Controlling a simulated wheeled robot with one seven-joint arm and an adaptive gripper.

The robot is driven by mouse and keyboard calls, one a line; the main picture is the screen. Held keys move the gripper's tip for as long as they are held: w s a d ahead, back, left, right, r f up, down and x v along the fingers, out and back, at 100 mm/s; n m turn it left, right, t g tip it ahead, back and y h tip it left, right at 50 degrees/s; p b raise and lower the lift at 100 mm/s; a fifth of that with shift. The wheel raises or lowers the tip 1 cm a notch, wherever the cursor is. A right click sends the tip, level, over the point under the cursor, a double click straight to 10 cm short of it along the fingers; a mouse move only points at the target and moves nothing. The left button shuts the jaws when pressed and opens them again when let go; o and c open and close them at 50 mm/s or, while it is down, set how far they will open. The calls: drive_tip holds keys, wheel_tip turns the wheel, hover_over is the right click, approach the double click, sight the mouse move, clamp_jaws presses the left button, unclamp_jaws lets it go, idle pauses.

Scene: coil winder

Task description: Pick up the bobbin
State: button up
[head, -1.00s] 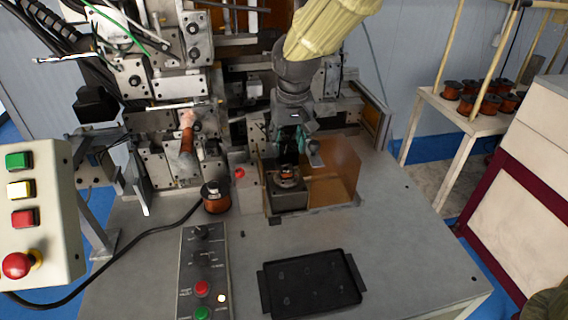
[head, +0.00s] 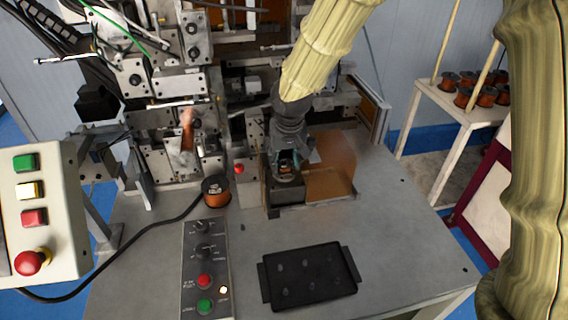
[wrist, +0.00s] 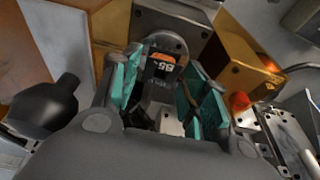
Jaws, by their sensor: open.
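The bobbin (head: 284,171) sits in the machine's dark block fixture (head: 285,192) on the worktable, mostly covered by my gripper in the head view. In the wrist view the bobbin (wrist: 160,66) shows an orange and dark marked top between the fingers. My gripper (head: 286,160) is directly above the fixture, pointing down. In the wrist view my gripper (wrist: 170,95) is open, with its teal finger pads on either side of the bobbin. Whether the pads touch the bobbin I cannot tell.
A copper-wound spool (head: 216,191) stands left of the fixture. A translucent orange guard (head: 330,168) stands close on the right. A black tray (head: 310,276) lies in front, near a button panel (head: 206,275). Several spools (head: 485,95) stand on a side rack.

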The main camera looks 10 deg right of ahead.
drive_tip(key=shift+w+f, duration=0.15)
drive_tip(key=shift+f, duration=0.4)
drive_tip(key=c, duration=0.7)
wheel_tip(320, 180, up, 18)
drive_tip(key=b, duration=0.3)
